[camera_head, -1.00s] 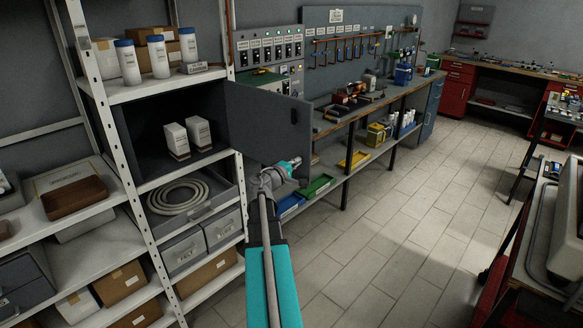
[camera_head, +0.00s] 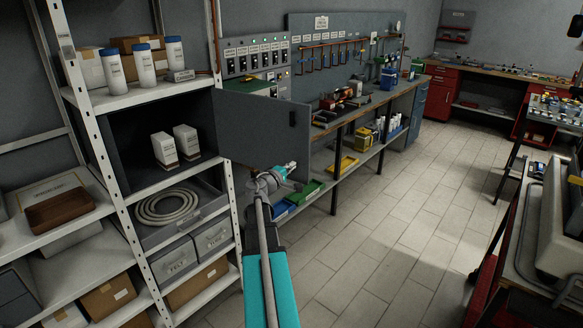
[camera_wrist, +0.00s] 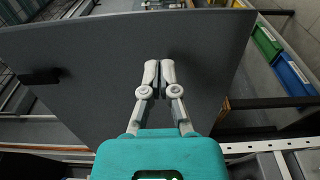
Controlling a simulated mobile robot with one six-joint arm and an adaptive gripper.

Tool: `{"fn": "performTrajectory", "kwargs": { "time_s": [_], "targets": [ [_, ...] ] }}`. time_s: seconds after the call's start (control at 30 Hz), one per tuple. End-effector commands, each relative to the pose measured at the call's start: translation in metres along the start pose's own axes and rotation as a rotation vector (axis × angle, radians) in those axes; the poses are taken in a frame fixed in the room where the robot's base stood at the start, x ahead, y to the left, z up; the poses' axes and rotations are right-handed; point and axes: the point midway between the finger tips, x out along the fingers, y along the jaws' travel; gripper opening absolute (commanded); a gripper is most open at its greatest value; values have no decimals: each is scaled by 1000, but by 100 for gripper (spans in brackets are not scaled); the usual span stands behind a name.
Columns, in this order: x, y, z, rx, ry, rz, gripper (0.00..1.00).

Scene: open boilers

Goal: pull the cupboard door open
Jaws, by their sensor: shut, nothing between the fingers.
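The cupboard door (camera_head: 255,125) is a flat dark grey panel, swung wide open to the right of the cupboard (camera_head: 135,135). A small dark fitting (camera_head: 292,118) is near its free edge; a dark fitting also shows at the left of the panel in the wrist view (camera_wrist: 38,77). My gripper (camera_head: 291,166) is at the lower, free-edge end of the door. In the wrist view my gripper (camera_wrist: 160,68) has its fingers together and empty, with the tips in front of the panel. I cannot tell whether they touch it.
Two white boxes (camera_head: 174,146) stand inside the cupboard. White bottles (camera_head: 145,64) stand on the shelf above, and a coiled hose (camera_head: 167,206) lies below. A workbench (camera_head: 375,100) runs behind the door. The tiled floor (camera_head: 400,210) to the right is clear.

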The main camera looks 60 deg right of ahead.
Motion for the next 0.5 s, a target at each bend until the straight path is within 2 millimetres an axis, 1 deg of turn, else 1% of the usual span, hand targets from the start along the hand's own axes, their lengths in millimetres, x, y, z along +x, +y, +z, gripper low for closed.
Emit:
{"fn": "performTrajectory", "kwargs": {
  "time_s": [0.17,0.33,0.37,0.5],
  "targets": [
    [-16,0,1,0,2,0,0],
    [-38,0,4,0,2,0,0],
    [-43,0,6,0,1,0,0],
    [-59,0,27,0,-1,0,0]
  ]
}}
